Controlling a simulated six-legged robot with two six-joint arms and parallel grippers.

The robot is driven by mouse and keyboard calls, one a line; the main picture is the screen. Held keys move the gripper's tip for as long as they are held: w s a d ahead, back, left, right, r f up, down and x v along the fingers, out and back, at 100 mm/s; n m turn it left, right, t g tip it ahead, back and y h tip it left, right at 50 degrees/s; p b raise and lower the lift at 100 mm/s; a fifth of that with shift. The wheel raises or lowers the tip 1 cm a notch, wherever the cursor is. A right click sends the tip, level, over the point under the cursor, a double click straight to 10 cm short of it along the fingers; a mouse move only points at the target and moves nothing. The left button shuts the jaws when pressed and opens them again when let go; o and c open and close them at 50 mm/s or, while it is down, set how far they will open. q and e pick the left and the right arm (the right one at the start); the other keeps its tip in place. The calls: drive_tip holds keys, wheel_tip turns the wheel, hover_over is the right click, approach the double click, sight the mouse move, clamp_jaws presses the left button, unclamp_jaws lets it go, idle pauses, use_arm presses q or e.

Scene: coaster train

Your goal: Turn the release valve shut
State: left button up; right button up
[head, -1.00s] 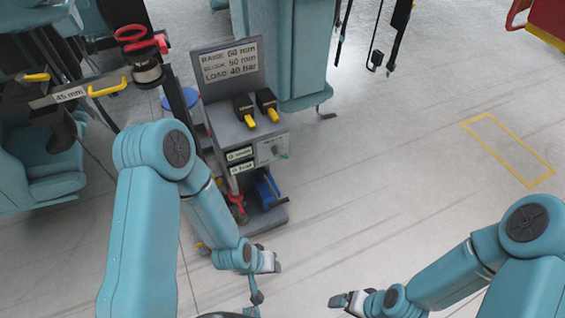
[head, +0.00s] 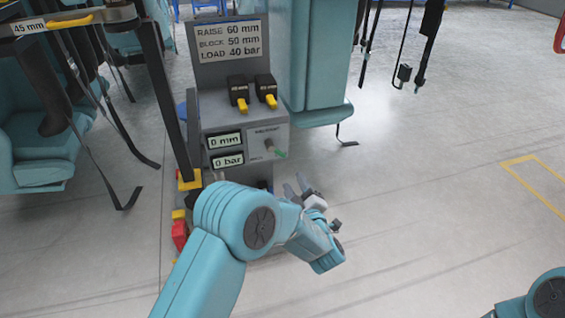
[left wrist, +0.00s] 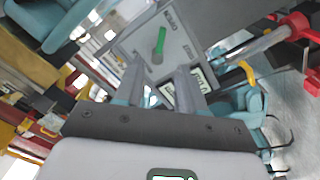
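The release valve (head: 273,148) is a small lever with a green end on the grey panel of the pump cart. In the head view its green end points down and right. In the left wrist view the green lever (left wrist: 160,42) stands ahead of the fingertips, apart from them. My left gripper (head: 297,187) is just below and right of the valve, its fingers pointing up toward the panel. In the left wrist view its two fingers (left wrist: 160,72) are spread with nothing between them. My right gripper is out of view.
Displays reading 0 mm (head: 225,140) and 0 bar (head: 228,160) sit left of the valve. Two black switches with yellow levers (head: 239,93) stand above on the cart. A teal seat column (head: 318,60) rises behind right.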

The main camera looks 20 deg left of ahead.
sight(281, 155)
use_arm(q)
drive_tip(key=b+x, duration=0.2)
drive_tip(key=x, duration=0.9)
drive_tip(key=shift+a+f, duration=0.15)
drive_tip(key=shift+a, duration=0.05)
drive_tip(key=shift+w+a, duration=0.35)
drive_tip(key=shift+w, duration=0.15)
clamp_jaws()
